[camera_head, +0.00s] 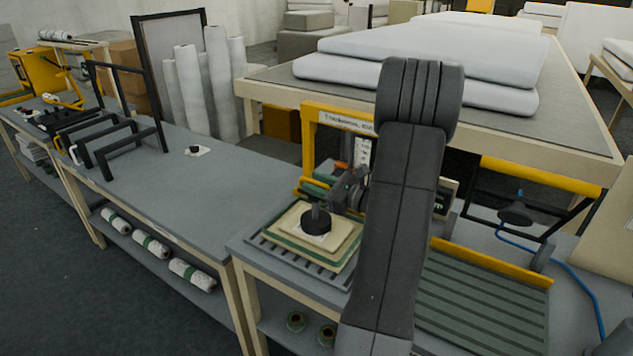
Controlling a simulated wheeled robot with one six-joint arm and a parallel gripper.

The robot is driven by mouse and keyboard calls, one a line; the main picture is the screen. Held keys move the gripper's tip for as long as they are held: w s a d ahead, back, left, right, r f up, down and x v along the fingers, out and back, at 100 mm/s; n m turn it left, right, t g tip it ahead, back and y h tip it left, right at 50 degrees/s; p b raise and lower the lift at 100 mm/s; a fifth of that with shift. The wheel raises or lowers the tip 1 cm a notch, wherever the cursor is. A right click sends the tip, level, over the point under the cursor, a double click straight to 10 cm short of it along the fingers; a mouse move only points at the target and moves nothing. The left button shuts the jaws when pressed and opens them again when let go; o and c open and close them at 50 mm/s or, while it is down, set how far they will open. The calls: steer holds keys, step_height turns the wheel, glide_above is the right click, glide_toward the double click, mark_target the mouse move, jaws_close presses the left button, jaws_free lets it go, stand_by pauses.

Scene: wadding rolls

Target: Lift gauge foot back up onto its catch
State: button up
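The thickness gauge is a yellow frame (309,140) with a label on its top bar, standing on the near bench. A black round foot (316,224) with a short upright stem rests on a stack of cream and green pads (289,228) at the gauge. My gripper (342,194) is just right of and slightly above the foot, inside the gauge frame. My dark arm hides the gauge's right side and part of the gripper. I cannot tell whether the fingers touch the stem or are open or shut. The catch cannot be made out clearly.
A large table (270,95) with white wadding slabs (430,60) stands behind. A green ribbed tray (480,305) with a yellow rail lies to the right. A blue hose (575,275) runs at far right. The grey bench (190,185) to the left is mostly clear, with black frames farther left.

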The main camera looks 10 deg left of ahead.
jaws_close()
step_height(320, 180, up, 10)
steer(key=p, duration=0.5)
steer(key=shift+w+a, duration=0.1)
steer(key=shift+r, duration=0.1)
jaws_free()
steer(key=b+v, duration=0.2)
steer(key=v, duration=0.5)
steer(key=shift+d, duration=0.3)
